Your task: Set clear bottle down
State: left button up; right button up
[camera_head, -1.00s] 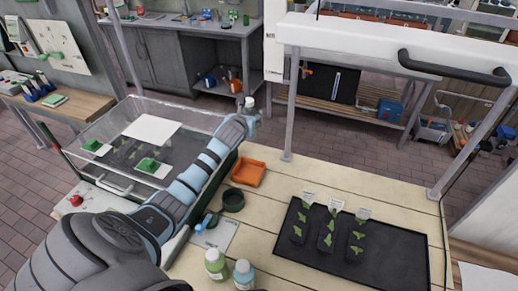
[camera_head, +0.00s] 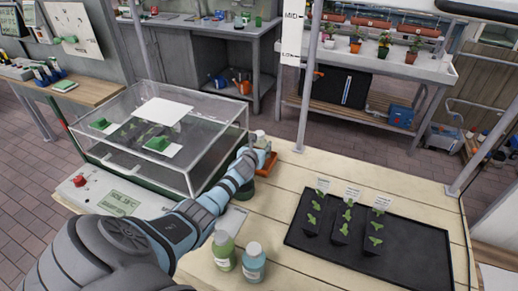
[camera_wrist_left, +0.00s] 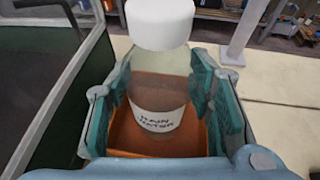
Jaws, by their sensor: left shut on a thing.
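The clear bottle (camera_wrist_left: 160,75) has a white cap, brownish contents and a white label reading "RAIN WATER". It stands upright between the fingers of my left gripper (camera_wrist_left: 160,92), which is shut on it. In the wrist view the orange tray (camera_wrist_left: 125,140) lies below and around the bottle's lower part. I cannot tell whether the base touches the tray. In the head view the bottle (camera_head: 260,136) is small and partly hidden by my left gripper (camera_head: 257,152), above the orange tray (camera_head: 270,163). My right gripper is not in view.
A transparent case (camera_head: 205,145) stands close to the left of my gripper. A green bottle (camera_head: 223,250) and a blue-tinted bottle (camera_head: 253,262) stand nearer me. A black seedling tray (camera_head: 410,250) lies right. The pale tabletop (camera_head: 300,170) is bare beyond the orange tray.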

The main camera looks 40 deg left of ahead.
pick_arm(q)
jog(key=shift+f, duration=0.15)
jog(key=o, duration=0.8)
jog(key=shift+w+f, duration=0.1)
jog(key=shift+c, duration=0.2)
jog(key=o, duration=0.4)
jog(key=shift+w, duration=0.15)
jog(key=shift+c, duration=0.2)
jog(key=shift+s+r, duration=0.2)
jog(key=shift+r, duration=0.15)
jog(key=p+v, duration=0.5)
jog(key=v, duration=0.6)
jog(key=shift+s+d+r+p, duration=0.15)
jog(key=shift+s+d+p, duration=0.05)
jog(key=shift+s+p, duration=0.15)
